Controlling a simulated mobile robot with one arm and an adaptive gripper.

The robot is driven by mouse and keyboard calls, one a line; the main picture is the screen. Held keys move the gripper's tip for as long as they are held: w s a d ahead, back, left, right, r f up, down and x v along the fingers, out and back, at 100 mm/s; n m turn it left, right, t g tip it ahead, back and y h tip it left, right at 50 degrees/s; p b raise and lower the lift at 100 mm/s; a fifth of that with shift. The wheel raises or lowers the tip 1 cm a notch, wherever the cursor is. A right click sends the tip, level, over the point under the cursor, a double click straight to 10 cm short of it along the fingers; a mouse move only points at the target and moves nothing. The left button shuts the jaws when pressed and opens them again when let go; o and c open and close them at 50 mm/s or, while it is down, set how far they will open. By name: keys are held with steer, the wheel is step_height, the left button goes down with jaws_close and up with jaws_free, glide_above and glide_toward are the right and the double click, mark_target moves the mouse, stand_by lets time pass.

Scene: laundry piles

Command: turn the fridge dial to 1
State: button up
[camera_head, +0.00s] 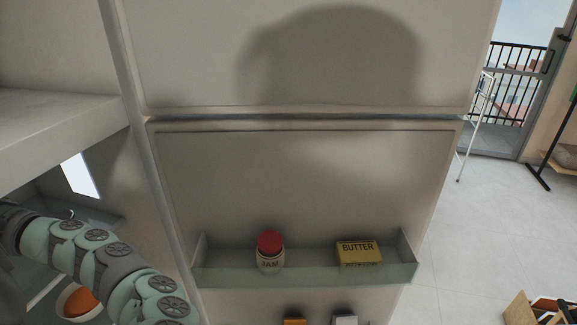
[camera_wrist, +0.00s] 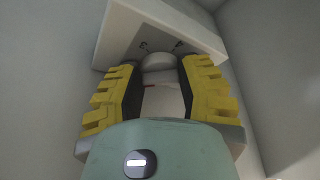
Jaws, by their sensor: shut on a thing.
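In the wrist view, the fridge dial (camera_wrist: 159,62) is a pale round knob on a grey panel with dark number marks above it. Two marks show; one looks like a 3, the other I cannot read surely. My gripper (camera_wrist: 157,69) has its yellow and black fingers on both sides of the dial, shut on it. The dial's lower part is partly hidden between the fingers. In the head view my arm enters at lower left; the gripper and dial are out of sight there.
The open fridge door (camera_head: 300,165) fills the middle of the head view. Its shelf (camera_head: 310,277) holds a jam jar (camera_head: 270,252) and a butter pack (camera_head: 359,252). A bowl with something orange (camera_head: 82,301) is beside my arm.

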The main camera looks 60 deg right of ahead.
steer(key=shift+n+g+b, duration=0.3)
steer(key=shift+n+g, duration=0.2)
steer(key=shift+n, duration=0.6)
steer(key=shift+n+y, duration=0.3)
steer(key=o, duration=0.9)
steer(key=shift+r, duration=0.1)
